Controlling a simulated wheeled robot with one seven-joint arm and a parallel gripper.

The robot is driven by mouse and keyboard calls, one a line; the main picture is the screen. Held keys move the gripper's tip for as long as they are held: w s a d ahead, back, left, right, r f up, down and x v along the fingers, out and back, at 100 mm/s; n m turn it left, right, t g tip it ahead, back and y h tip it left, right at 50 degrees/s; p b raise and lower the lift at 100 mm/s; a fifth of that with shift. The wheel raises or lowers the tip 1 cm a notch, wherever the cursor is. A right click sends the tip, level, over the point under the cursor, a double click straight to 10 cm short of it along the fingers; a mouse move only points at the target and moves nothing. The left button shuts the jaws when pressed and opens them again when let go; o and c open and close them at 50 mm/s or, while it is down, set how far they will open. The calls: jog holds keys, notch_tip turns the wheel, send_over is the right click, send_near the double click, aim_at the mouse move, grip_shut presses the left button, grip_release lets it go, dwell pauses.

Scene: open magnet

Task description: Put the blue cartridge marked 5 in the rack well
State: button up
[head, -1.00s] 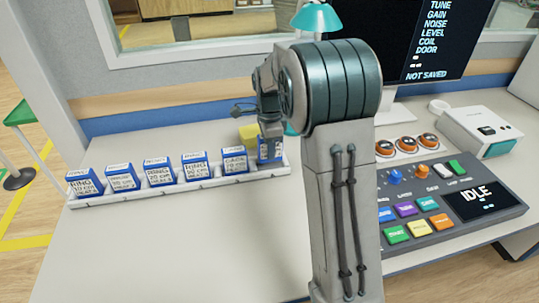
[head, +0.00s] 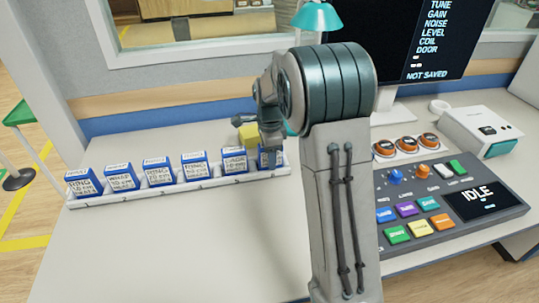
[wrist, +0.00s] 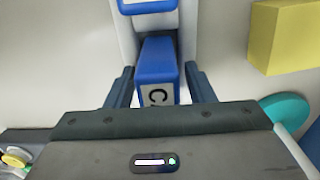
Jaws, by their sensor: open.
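A blue cartridge (head: 270,159) with a white label stands at the right end of the white rack (head: 130,196), level with its neighbours. Its label is too small and covered to read in the head view. In the wrist view the cartridge (wrist: 158,58) lies between the two fingers of my gripper (wrist: 160,84), with a gap at each side. A dark mark shows on its label, partly hidden by the gripper body, so I cannot tell it for certain. My gripper is open around the cartridge; its fingers are hard to make out in the head view.
Several other blue cartridges (head: 159,170) stand in a row in the rack to the left. A yellow block (wrist: 284,38) and a teal round thing (wrist: 288,108) are close to my gripper's right in the wrist view. A control panel (head: 450,206) lies right; the front table is clear.

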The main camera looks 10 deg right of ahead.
notch_tip(320, 180, up, 11)
jog(key=shift+f+p, duration=0.1)
jog(key=shift+p, duration=0.6)
jog(key=shift+s+r, duration=0.1)
jog(key=shift+r, duration=0.55)
jog(key=s+f+n+t, duration=0.2)
jog(key=s+n, duration=1.6)
jog(key=s, duration=0.9)
jog(key=shift+s+a+f, duration=0.15)
jog(key=shift+s+f, duration=0.05)
jog(key=shift+f, duration=0.25)
